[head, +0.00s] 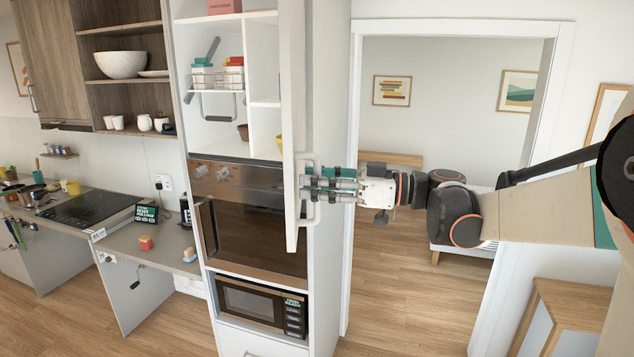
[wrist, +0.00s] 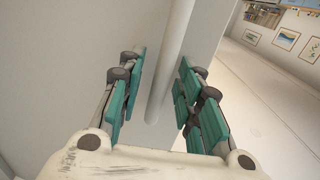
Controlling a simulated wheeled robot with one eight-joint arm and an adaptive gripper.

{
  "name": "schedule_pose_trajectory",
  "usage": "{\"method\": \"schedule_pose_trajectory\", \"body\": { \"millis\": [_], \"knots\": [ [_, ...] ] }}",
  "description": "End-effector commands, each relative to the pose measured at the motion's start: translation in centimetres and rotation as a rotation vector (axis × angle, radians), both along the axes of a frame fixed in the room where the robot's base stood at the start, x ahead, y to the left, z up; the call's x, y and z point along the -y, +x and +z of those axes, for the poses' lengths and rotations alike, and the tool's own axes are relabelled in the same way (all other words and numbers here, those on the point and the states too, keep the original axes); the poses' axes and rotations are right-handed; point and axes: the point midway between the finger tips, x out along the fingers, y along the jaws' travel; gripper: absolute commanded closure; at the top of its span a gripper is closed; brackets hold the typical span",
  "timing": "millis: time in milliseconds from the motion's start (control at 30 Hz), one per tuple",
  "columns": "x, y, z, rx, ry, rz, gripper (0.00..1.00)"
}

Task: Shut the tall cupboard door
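The tall cupboard door (head: 292,110) is a white panel standing open, seen nearly edge-on in the head view. Its pale bar handle (head: 316,215) faces right, toward my arm. My gripper (head: 310,183), with teal finger pads, reaches the handle from the right. In the wrist view the handle bar (wrist: 172,62) runs between the two finger sets of my gripper (wrist: 160,98). The fingers are apart, with gaps beside the bar, so they are around it without a visible grip. The tall cupboard (head: 265,131) shows its open upper shelves behind the door.
An oven (head: 250,225) and a microwave (head: 262,303) sit in the tall unit below the shelves. A counter with a hob (head: 90,207) and a small crank (head: 137,281) is at left.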

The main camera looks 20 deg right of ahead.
Motion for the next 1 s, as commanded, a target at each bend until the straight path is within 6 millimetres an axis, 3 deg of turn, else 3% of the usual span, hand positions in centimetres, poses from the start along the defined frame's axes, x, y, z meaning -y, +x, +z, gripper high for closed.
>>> {"method": "schedule_pose_trajectory", "body": {
  "millis": [200,333,367,733,1000],
  "knots": [
    [0.0,0.0,0.0,0.0,0.0,0.0,0.68],
    [0.0,0.0,0.0,0.0,0.0,0.0,0.97],
    [0.0,0.0,0.0,0.0,0.0,0.0,1.0],
    [-0.5,0.0,0.0,0.0,0.0,-0.005,1.0],
    [-2.8,0.6,0.0,0.0,0.0,-0.047,1.0]
  ]
}}
